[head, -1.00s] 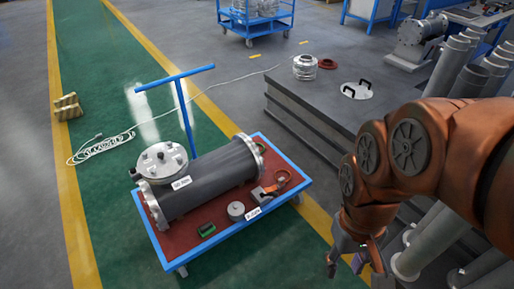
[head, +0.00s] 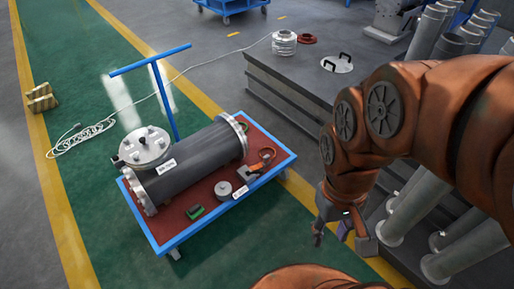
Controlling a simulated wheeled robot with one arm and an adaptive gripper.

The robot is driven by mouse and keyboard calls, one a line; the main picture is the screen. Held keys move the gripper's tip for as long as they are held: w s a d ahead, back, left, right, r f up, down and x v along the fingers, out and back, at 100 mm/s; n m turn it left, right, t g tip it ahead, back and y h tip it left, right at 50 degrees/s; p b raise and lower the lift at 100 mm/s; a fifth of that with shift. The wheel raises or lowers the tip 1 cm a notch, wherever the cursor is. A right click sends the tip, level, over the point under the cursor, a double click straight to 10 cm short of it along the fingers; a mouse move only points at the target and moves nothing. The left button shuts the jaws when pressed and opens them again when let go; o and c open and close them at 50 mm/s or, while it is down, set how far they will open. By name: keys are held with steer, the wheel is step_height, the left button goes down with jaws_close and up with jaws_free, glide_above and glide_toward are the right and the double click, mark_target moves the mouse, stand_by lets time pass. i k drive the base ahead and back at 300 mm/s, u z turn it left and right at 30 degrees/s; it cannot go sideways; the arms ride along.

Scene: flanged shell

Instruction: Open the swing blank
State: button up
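A dark grey flanged shell (head: 190,163) lies on its side on a cart with a red top. A round grey bolted disc (head: 144,146) sits at the shell's left end, toward the back; it looks like the swing blank. I cannot tell how it is joined to the shell or whether it is swung aside. My gripper (head: 338,232) hangs to the right of the cart, well apart from the shell and disc. Its fingers point down and stand apart, with nothing seen between them.
The blue-framed cart (head: 221,219) has a tall handle (head: 163,100) and carries a green item (head: 194,211), a grey round part (head: 223,188) and an orange tool (head: 262,160). A grey platform (head: 315,82) stands behind. Pipes (head: 405,205) crowd the right. Green floor lies open left.

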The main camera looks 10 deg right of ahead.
mark_target(145, 143)
steer(key=u, duration=0.35)
steer(key=i, duration=0.35)
steer(key=u, duration=1.1)
steer(key=i, duration=1.1)
steer(key=z, duration=0.05)
